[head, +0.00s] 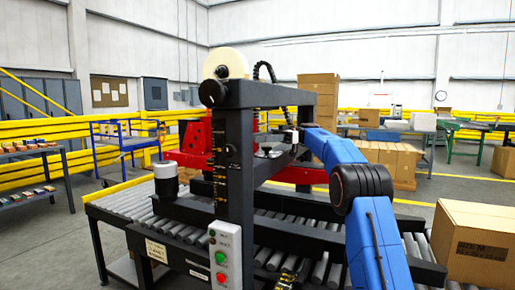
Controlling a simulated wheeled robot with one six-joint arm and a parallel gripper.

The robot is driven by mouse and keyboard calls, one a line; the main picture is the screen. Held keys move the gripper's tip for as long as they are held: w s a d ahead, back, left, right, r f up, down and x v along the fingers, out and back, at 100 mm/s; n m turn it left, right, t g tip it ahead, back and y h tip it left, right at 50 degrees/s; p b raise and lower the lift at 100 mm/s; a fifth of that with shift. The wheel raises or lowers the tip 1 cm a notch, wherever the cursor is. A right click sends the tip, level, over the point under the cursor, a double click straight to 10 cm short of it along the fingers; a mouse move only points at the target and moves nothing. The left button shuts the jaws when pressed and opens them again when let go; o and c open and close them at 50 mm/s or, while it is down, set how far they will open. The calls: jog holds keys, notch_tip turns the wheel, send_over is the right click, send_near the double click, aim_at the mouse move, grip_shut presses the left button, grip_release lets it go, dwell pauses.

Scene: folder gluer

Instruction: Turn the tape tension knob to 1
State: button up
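A black round knob (212,93) sits at the top left of the dark machine frame, in front of the cream tape roll (229,63). It looks like the tape tension knob, but no label or numbers on it can be read. My blue arm rises from the bottom right, bends at a black elbow and reaches up and left to the machine's upper right side. My gripper (291,138) is small and dark near the frame there, to the right of the knob and apart from it. Its fingers cannot be made out.
The dark upright post (239,175) carries a scale and stands over the roller conveyor (130,204). A control box (225,255) with green and red buttons is at its foot. A white-topped black cylinder (166,180) stands left. A carton (475,243) is at right.

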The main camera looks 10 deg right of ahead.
jog(key=shift+r, duration=2.95)
jog(key=shift+d, duration=0.1)
